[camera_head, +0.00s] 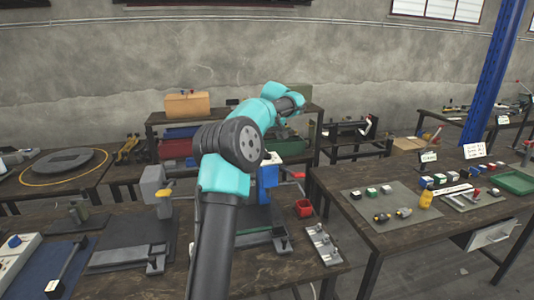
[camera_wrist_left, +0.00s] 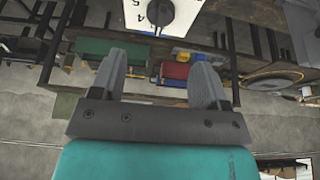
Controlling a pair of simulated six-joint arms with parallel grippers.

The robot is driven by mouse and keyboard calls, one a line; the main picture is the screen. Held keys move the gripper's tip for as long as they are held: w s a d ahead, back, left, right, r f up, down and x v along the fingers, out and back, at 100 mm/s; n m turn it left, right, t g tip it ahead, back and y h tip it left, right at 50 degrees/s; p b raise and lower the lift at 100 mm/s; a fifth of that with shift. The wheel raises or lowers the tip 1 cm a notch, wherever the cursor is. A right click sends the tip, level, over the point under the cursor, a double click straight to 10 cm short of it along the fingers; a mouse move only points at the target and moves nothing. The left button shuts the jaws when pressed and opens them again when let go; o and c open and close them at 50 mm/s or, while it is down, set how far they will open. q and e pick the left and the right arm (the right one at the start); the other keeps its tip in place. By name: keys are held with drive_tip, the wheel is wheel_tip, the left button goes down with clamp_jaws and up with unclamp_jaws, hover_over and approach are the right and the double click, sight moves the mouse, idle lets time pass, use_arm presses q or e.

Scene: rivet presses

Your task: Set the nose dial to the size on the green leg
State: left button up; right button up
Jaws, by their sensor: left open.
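The dial (camera_wrist_left: 160,12) is a dark round knob on a white plate with black digits, of which a 4 and a 5 show at the top edge of the left wrist view. My left gripper (camera_wrist_left: 158,80) is open and empty, with its two grey fingers apart and the dial beyond them. In the head view my teal left arm reaches over the blue press (camera_head: 267,178), whose white top (camera_head: 292,157) is partly covered; the fingers cannot be made out there. I cannot pick out a green leg. My right gripper is not in view.
A grey press (camera_head: 153,184) with a yellow part stands left of my arm. A red bin (camera_head: 303,208) and a metal rack (camera_head: 323,243) sit to the right. The right table holds a grey mat (camera_head: 374,207), small coloured blocks, a green tray (camera_head: 515,182) and cards.

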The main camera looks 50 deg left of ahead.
sight(267, 152)
use_arm(q)
drive_tip(key=x, duration=1)
drive_tip(key=c, duration=0.9)
